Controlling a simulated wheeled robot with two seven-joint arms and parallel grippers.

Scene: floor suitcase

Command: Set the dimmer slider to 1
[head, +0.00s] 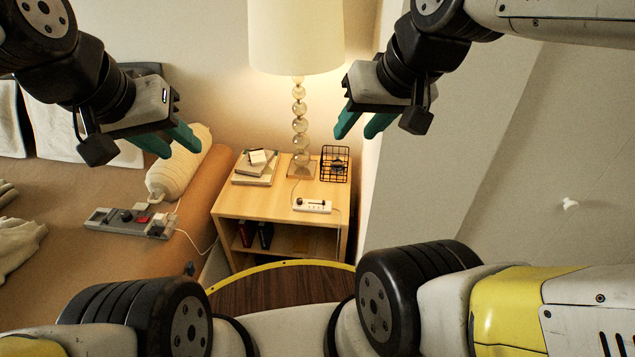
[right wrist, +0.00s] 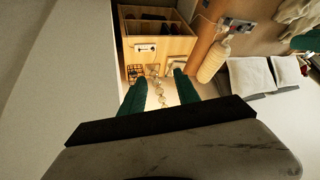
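The dimmer (head: 312,206) is a small white bar on the front part of the nightstand top, with a dark knob near its left end in the head view. It also shows in the right wrist view (right wrist: 147,47); its exact setting is too small to read. My right gripper (head: 361,127) is open and empty, in the air above and right of the nightstand. In the right wrist view its green fingers (right wrist: 158,92) stand apart with the lamp between them. My left gripper (head: 181,148) is open and empty, above the bed side.
The wooden nightstand (head: 265,203) also holds a lit lamp (head: 299,118), stacked books (head: 255,173) and a black wire basket (head: 335,163). A grey control box (head: 131,222) and a white bolster (head: 178,165) lie on the bed at left. A wall stands close at right.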

